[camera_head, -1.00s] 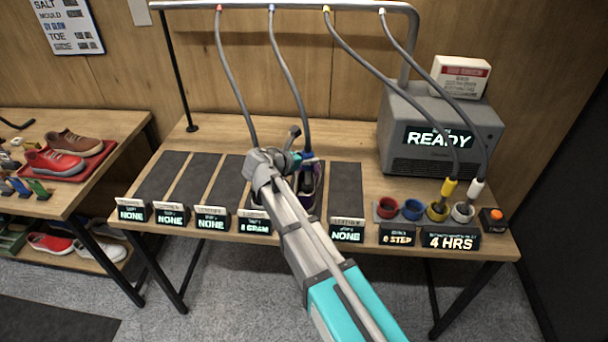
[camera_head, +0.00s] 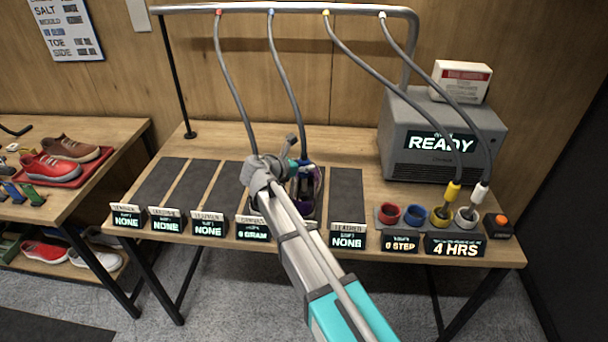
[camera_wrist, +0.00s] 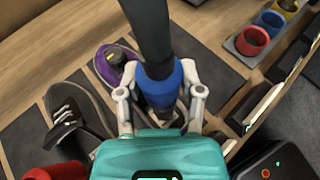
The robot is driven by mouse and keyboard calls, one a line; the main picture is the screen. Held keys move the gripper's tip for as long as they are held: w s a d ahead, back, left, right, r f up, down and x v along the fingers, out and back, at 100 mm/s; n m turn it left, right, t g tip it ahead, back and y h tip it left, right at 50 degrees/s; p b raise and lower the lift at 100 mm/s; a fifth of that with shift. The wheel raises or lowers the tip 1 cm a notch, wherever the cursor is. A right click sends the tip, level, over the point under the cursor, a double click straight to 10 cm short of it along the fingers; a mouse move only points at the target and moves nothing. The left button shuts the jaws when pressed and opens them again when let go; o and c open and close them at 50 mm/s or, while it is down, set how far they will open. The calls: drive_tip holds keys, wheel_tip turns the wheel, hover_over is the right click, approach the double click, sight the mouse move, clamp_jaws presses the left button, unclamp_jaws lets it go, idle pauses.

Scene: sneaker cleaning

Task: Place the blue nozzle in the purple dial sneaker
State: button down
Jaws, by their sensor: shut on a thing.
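My gripper (camera_wrist: 160,95) is shut on the blue nozzle (camera_wrist: 160,84), at the end of a dark hose; its blue collar lies between the fingers. In the head view the blue nozzle (camera_head: 303,164) is at the gripper's end, over the strip with the purple sneaker (camera_head: 318,184). In the wrist view the purple sneaker (camera_wrist: 104,68) shows its purple side and a dark round dial (camera_wrist: 117,57), left of the nozzle. The nozzle's lower end points down by the sneaker; fingers and nozzle hide whether it is inside the opening.
A dark laced sneaker (camera_wrist: 72,108) lies close left of my gripper, with a red part (camera_wrist: 58,172) below it. Colored cups (camera_head: 412,212) stand at the right, two holding the yellow and white nozzles. Several hoses hang from the overhead rail (camera_head: 300,7).

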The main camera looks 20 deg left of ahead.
sight(304, 173)
drive_tip(key=shift+w+a+f+b, duration=0.1)
drive_tip(key=shift+f+b, duration=1.35)
drive_tip(key=shift+f, duration=0.4)
drive_tip(key=shift+c, duration=1.2)
unclamp_jaws()
drive_tip(key=shift+r, duration=0.25)
drive_tip(key=p+v, duration=0.4)
drive_tip(key=v, duration=0.8)
drive_tip(key=shift+p, duration=0.3)
